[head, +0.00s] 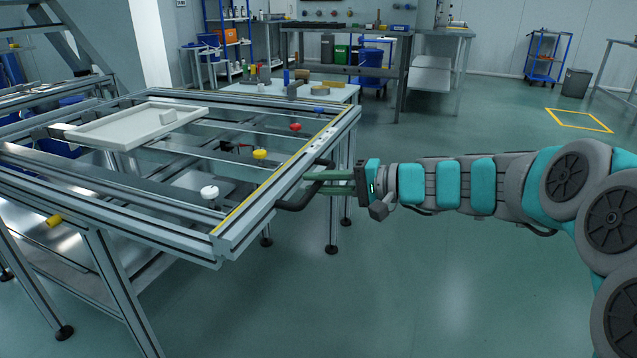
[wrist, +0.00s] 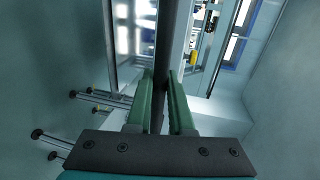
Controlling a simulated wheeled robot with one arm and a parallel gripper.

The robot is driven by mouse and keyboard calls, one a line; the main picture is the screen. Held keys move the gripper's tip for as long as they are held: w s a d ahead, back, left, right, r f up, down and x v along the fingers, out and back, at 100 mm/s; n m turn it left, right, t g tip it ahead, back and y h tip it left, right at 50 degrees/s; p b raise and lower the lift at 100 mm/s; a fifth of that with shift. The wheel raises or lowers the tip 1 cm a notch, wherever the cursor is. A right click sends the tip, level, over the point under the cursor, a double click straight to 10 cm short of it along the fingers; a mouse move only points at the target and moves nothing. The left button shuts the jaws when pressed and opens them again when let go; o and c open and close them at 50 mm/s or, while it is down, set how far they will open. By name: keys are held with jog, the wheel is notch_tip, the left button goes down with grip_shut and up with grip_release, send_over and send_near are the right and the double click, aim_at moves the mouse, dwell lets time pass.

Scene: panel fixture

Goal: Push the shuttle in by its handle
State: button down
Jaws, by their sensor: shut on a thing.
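The dark bar handle (head: 294,201) sticks out from the right side of the aluminium frame in the head view. In the wrist view the handle (wrist: 166,50) runs upward between my two green fingers. My gripper (head: 312,182) reaches it from the right and is shut on it; the gripper also shows in the wrist view (wrist: 160,82). The fingers hide part of the handle. A pale rectangular tray (head: 100,133) with a small block on it sits on the frame's far left part; I cannot tell whether it is the shuttle.
The aluminium frame table (head: 237,240) fills the left, with yellow, red, white and blue knobs along its rails. A side table (head: 335,93) with small parts stands behind it. The floor (head: 430,280) in front and to the right is clear.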

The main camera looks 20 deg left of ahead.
dwell(0.8)
jog(key=p, duration=0.3)
send_near(198, 152)
jog(key=x, duration=2)
jog(key=shift+d, duration=0.1)
jog(key=c, duration=1)
grip_release()
jog(key=shift+s, duration=0.1)
jog(key=shift+o, duration=1)
jog(key=shift+d+r, duration=0.15)
jog(key=shift+d, duration=0.2)
jog(key=shift+b+v, duration=0.5)
jog(key=shift+v, duration=2.95)
